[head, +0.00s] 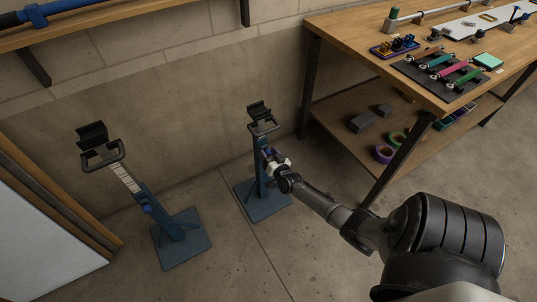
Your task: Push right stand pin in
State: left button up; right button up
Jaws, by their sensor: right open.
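Two blue stands with square base plates and black cradles on top stand on the floor. The right stand (257,177) is upright near the wall. My right arm reaches in from the lower right, and my right gripper (267,157) is at the right stand's post, partway up, below the black handle (264,127). The gripper is open. The right stand's pin is hidden or too small to tell at the gripper. The left stand (167,223) has a pale scale strip on its post and a blue knob (147,209). My left gripper is not in view.
A wooden workbench (345,42) with tools and a lower shelf (345,108) stands at the right, its dark leg near my right arm. White and wooden panels (45,225) lean at the left. A wall shelf (60,22) is above. The floor between the stands is clear.

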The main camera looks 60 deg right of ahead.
jog(key=shift+a, duration=0.1)
jog(key=shift+s+a+r+p, duration=0.1)
jog(key=shift+s+a+p, duration=0.05)
jog(key=shift+s+p, duration=0.2)
jog(key=p+v, duration=0.5)
jog(key=v, duration=0.8)
